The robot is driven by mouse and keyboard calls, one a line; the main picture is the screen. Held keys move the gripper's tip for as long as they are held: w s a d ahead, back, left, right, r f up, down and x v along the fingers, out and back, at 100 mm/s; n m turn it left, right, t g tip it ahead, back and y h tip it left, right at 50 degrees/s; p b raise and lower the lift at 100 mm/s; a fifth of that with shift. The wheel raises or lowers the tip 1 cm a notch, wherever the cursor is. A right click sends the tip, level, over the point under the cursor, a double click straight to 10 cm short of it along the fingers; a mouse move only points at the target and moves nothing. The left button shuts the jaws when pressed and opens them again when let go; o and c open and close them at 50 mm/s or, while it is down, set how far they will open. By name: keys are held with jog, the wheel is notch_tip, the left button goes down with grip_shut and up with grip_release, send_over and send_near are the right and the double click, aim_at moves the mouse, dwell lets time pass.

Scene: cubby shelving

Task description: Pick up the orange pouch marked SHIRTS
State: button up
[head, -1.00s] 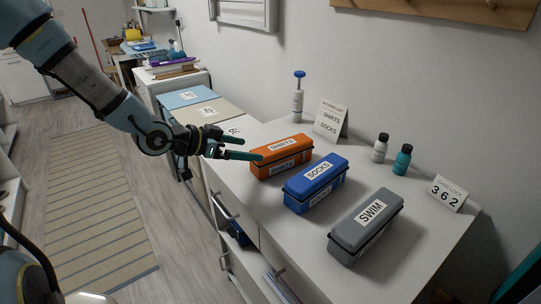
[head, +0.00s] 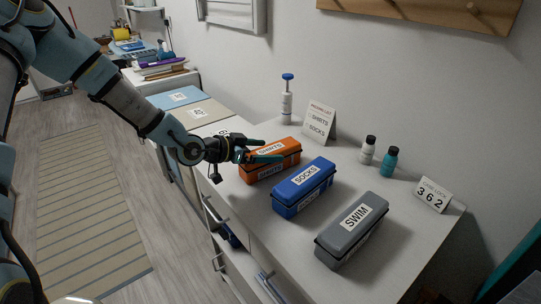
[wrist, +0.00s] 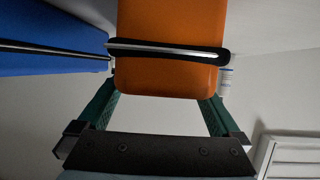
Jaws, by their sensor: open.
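The orange pouch marked SHIRTS (head: 285,150) lies on the white counter, left of the blue SOCKS pouch. My gripper (head: 268,151) is at its left end, with the green fingers reaching over or beside it. In the wrist view the orange pouch (wrist: 170,75) sits between the two open green fingers (wrist: 160,105), with its dark band across it. The fingers are apart, and I cannot tell whether either one touches the pouch. Part of the pouch's left end is hidden behind my gripper in the head view.
The blue SOCKS pouch (head: 304,187) and grey SWIM pouch (head: 352,228) lie to the right. Behind stand a pump bottle (head: 287,100), a SHIRTS/SOCKS sign (head: 318,121), a white bottle (head: 367,150), a teal bottle (head: 389,161) and a 362 card (head: 433,194). The counter's front right is clear.

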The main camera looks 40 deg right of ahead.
jog(key=shift+x, duration=1)
jog(key=c, duration=1.5)
jog(key=shift+r, duration=0.1)
